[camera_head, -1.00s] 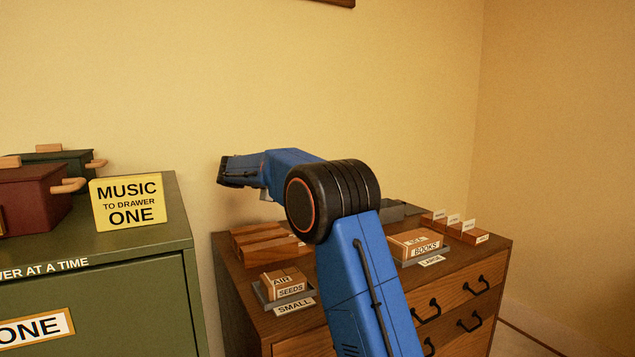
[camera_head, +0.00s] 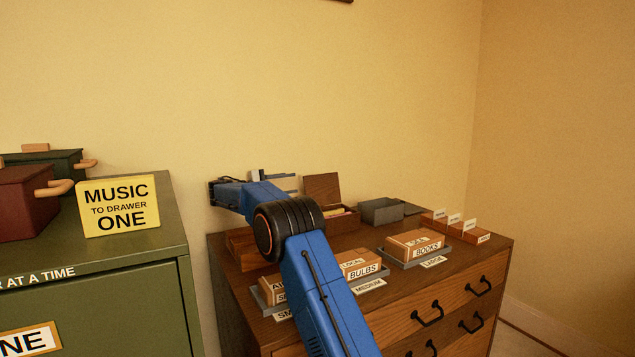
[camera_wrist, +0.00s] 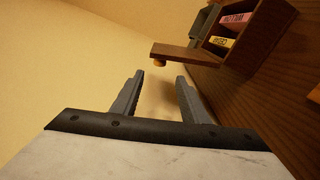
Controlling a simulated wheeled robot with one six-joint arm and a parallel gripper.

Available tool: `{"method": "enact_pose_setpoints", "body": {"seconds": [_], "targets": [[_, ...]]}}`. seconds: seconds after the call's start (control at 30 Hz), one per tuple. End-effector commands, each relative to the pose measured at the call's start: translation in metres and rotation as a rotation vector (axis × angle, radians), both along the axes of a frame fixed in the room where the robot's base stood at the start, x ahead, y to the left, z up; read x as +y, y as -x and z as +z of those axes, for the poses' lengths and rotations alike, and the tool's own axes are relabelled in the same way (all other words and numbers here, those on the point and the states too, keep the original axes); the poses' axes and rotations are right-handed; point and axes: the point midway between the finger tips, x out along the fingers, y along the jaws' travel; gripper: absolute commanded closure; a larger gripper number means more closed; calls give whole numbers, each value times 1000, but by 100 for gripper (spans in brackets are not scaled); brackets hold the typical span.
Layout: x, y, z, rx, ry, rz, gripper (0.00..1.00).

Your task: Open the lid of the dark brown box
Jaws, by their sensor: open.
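The dark brown box (camera_head: 343,224) stands at the back of the wooden chest top, partly hidden by my arm in the head view. Its lid (camera_head: 322,188) stands up, roughly square to the box. In the wrist view the box (camera_wrist: 262,40) is open, with pink and yellow labelled pieces inside. The lid (camera_wrist: 190,53) sticks out from it, with a small knob near its free end. My gripper (camera_wrist: 160,78) is open and empty. Its fingertips point toward the lid's knob end, apparently apart from it.
Labelled blocks sit on grey trays, including BULBS (camera_head: 361,266) and BOOKS (camera_head: 415,243), along the chest's front. A grey open box (camera_head: 381,211) stands right of the brown box. A green cabinet (camera_head: 100,246) with a yellow sign (camera_head: 118,205) is at left. The wall is behind.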

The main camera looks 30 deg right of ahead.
Motion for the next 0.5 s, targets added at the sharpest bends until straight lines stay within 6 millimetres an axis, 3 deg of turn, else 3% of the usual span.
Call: {"method": "enact_pose_setpoints", "body": {"seconds": [0.5], "targets": [[-92, -3, 0, 0, -1, -1, 59]]}}
